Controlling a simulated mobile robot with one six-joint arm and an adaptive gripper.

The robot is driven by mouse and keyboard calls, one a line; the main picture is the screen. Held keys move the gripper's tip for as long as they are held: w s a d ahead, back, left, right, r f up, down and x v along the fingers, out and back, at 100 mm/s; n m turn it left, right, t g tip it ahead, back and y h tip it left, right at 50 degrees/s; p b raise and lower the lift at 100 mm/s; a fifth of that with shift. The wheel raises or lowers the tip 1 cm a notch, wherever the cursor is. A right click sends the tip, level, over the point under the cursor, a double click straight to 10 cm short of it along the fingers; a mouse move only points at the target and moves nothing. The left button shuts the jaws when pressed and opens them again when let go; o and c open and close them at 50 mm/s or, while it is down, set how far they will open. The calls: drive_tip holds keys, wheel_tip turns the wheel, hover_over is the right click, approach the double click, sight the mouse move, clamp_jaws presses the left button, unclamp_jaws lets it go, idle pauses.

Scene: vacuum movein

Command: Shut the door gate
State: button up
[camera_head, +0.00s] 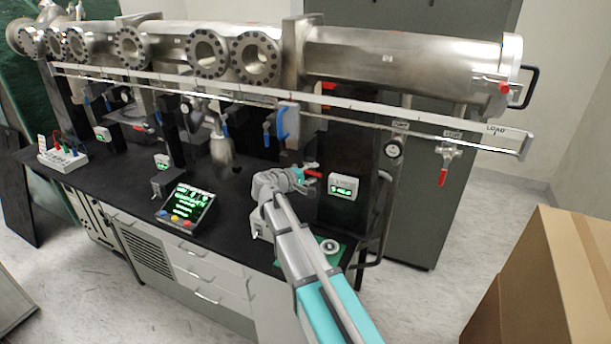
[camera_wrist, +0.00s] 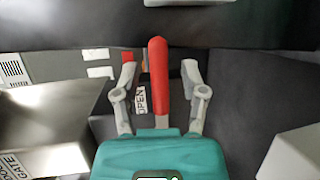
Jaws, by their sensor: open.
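My gripper (camera_head: 302,177) reaches over the bench to a red lever handle (camera_head: 314,173) left of a small green-lit display. In the wrist view my gripper (camera_wrist: 160,72) is open, with one finger on each side of the red handle (camera_wrist: 158,75) and a visible gap on both sides. The handle's near end lies between the fingers, and its far end reaches slightly past the fingertips. An "OPEN" label (camera_wrist: 141,99) lies beside the handle. A "DOOR GATE" label (camera_wrist: 18,166) shows at lower left on a metal body.
A long steel vacuum tube (camera_head: 400,55) with round flanges runs above the bench. A rail (camera_head: 440,118) crosses below it. The green-lit display (camera_head: 342,187) stands close right of my gripper. A button console (camera_head: 187,207) stands left. A cardboard box (camera_head: 560,285) stands at right.

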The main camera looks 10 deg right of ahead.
clamp_jaws()
idle(0.3)
